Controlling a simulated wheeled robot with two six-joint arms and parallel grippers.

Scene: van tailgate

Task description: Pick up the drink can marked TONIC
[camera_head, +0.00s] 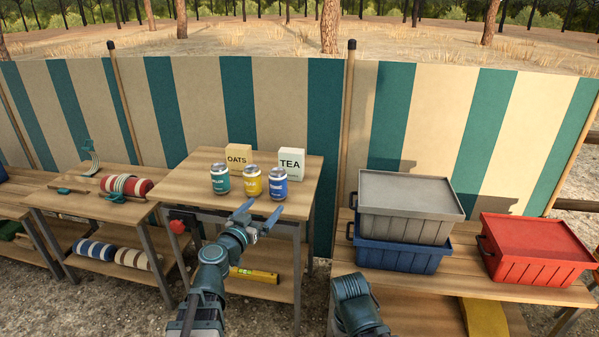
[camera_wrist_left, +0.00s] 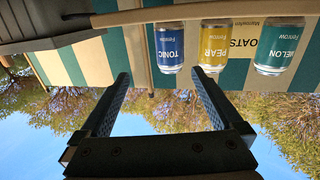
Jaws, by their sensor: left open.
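The blue TONIC can (camera_head: 278,185) stands upright at the right end of a row of three cans on the middle table (camera_head: 200,190). The left wrist view shows it upside down, with its TONIC label (camera_wrist_left: 169,46) facing the camera. My left gripper (camera_head: 261,212) is open and empty at the table's front edge, in front of the can. In the left wrist view the can appears between the two fingertips (camera_wrist_left: 161,78) and beyond them, apart from both. My right gripper is out of view.
The yellow PEAR can (camera_head: 251,182) stands close left of TONIC, with the teal MELON can (camera_head: 220,180) further left. An OATS box (camera_head: 239,157) and a TEA box (camera_head: 291,163) stand behind. Grey (camera_head: 410,212) and red (camera_head: 535,250) crates are on the right table.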

